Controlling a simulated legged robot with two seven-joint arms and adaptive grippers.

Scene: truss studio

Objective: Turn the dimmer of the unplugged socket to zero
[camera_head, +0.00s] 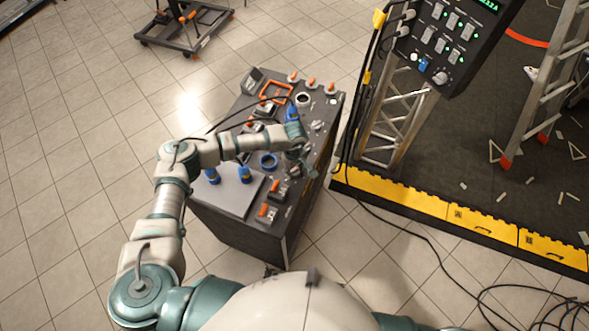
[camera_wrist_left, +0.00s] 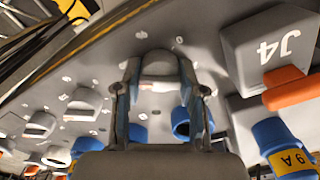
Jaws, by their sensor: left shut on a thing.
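My left gripper (camera_head: 301,166) is over the right side of the dark console (camera_head: 262,236), pointing down at its top. In the left wrist view its two fingers (camera_wrist_left: 158,88) stand on either side of a grey dimmer knob (camera_wrist_left: 158,65) and are shut on it. Small white dial marks ring the knob. A blue socket (camera_wrist_left: 181,122) shows just behind the right finger; whether it is empty is partly hidden. More grey knobs (camera_wrist_left: 88,102) sit to the left. A blue plug (camera_wrist_left: 283,140) with a yellow 9A label is at the right. My right gripper is out of view.
A grey box marked J4 (camera_wrist_left: 266,48) with an orange lever (camera_wrist_left: 290,92) stands close to the gripper. Blue connectors (camera_head: 246,174) and a black cable (camera_head: 228,119) are on the console. A truss (camera_head: 397,120) and a hanging switch panel (camera_head: 446,45) stand to the right.

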